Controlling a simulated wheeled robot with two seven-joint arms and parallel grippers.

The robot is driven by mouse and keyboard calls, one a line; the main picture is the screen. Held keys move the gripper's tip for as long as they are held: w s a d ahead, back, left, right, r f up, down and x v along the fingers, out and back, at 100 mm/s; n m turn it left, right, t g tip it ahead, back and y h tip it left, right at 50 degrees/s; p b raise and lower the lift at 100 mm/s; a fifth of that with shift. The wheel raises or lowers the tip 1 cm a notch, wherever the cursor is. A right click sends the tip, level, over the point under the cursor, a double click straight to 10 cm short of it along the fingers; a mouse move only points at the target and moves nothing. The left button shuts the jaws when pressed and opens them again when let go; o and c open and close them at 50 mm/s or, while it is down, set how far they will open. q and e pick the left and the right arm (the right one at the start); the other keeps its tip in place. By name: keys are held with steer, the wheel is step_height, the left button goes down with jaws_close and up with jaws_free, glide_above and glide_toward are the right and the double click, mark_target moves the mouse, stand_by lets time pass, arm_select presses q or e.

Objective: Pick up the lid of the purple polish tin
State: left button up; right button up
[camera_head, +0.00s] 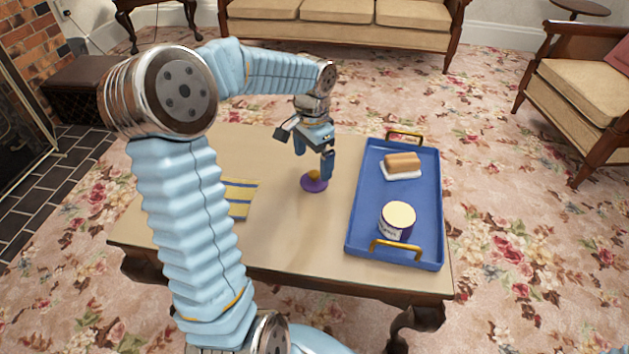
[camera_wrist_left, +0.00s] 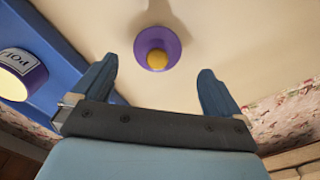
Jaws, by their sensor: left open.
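The purple lid (camera_head: 309,185) with a yellow-orange knob lies on the wooden table, left of the blue tray. It also shows in the left wrist view (camera_wrist_left: 171,40), ahead of the fingertips and between their lines. My left gripper (camera_head: 314,165) is open and points down just above and behind the lid, apart from it. Its two fingers also show in the left wrist view (camera_wrist_left: 155,80) with nothing between them. The purple polish tin (camera_head: 395,222), with a cream top and a white label, stands in the near part of the tray; part of it shows in the left wrist view (camera_wrist_left: 20,75). My right gripper is not in view.
The blue tray (camera_head: 362,215) has brass handles and holds a brush (camera_head: 402,163) on a white base at its far end. A yellow-and-grey striped cloth (camera_head: 241,192) lies left of the lid, partly behind my left arm. The table (camera_head: 290,235) is clear in front of the lid.

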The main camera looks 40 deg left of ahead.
mark_target(314, 173)
arm_select(q)
steer(key=f, duration=0.5)
steer(key=shift+d+f+b, duration=0.1)
steer(key=shift+d+b, duration=0.1)
steer(key=shift+b, duration=0.2)
steer(key=c, duration=1)
